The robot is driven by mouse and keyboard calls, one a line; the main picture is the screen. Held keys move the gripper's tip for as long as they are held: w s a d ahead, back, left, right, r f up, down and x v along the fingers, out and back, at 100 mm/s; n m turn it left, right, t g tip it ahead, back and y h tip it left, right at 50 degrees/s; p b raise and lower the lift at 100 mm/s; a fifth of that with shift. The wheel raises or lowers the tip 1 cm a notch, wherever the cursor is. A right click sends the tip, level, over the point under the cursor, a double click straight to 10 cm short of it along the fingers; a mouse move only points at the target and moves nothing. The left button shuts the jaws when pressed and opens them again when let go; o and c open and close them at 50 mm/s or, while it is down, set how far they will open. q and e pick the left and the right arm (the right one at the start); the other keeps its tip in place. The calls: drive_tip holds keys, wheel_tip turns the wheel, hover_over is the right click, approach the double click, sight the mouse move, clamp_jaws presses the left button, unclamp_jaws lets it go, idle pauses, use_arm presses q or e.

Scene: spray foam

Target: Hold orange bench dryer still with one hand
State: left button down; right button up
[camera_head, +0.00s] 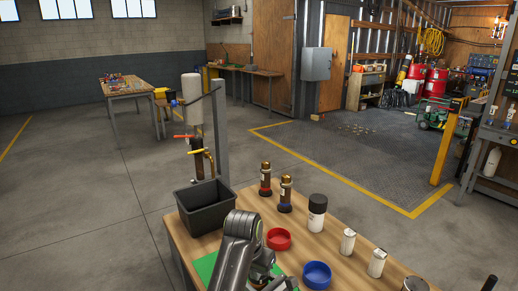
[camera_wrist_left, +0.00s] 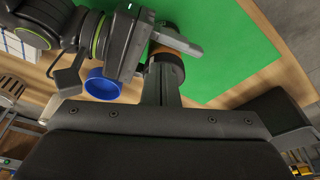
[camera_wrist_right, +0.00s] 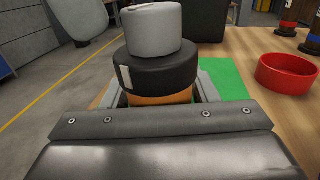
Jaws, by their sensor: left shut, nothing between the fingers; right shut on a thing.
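The orange bench dryer (camera_wrist_right: 160,98) stands upright at the green mat (camera_wrist_right: 228,75) in the right wrist view, with a black collar and a grey rounded top above its orange body. My right gripper (camera_wrist_right: 160,90) is shut on its orange part, one finger on each side. The dryer's orange and black end (camera_wrist_left: 166,68) also shows in the left wrist view, partly hidden by grippers. My left gripper (camera_wrist_left: 160,88) is shut and empty close to it; I cannot tell whether they touch. In the head view my left arm hides the dryer and much of the mat (camera_head: 206,268).
A black bin (camera_head: 207,207) stands at the table's left edge. A red dish (camera_head: 278,239), a blue dish (camera_head: 317,275), two dark bottles (camera_head: 285,194), a black-capped can (camera_head: 317,212) and white containers (camera_head: 348,241) occupy the right side of the table.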

use_arm(q)
wheel_tip(320, 180, up, 6)
drive_tip(key=shift+f, duration=0.1)
idle(0.4)
use_arm(e)
drive_tip(key=o, duration=1.2)
drive_tip(key=shift+o, duration=0.2)
